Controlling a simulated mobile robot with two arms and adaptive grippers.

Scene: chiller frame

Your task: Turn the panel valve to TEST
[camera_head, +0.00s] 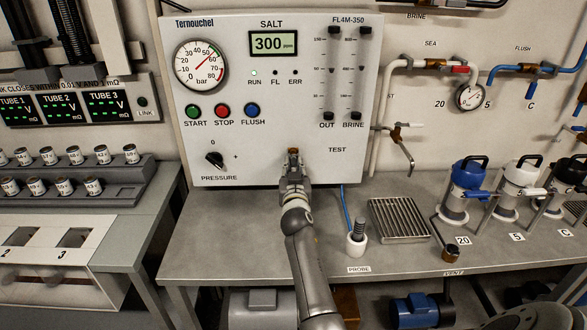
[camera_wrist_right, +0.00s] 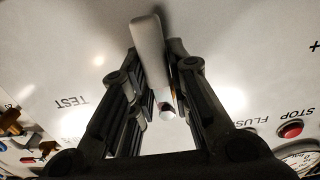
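The white control panel (camera_head: 250,165) faces me, with the TEST label (camera_head: 337,150) at its lower right. My right gripper (camera_head: 293,165) is at the panel's lower edge, left of TEST, and covers most of the valve. A small brass piece (camera_head: 293,151) shows above the fingers. In the right wrist view, a grey valve handle (camera_wrist_right: 148,48) stands between the two fingers, which lie close on both sides and look shut on it. This view is upside down, with the TEST label (camera_wrist_right: 72,102) at left. My left gripper is not in view.
The pressure knob (camera_head: 215,160) and the start, stop and flush buttons (camera_head: 223,111) are left of the gripper. Below, the grey bench (camera_head: 230,250) holds a probe in a white cup (camera_head: 357,242) and a metal grate (camera_head: 398,221). Pipes (camera_head: 400,150) run to the right.

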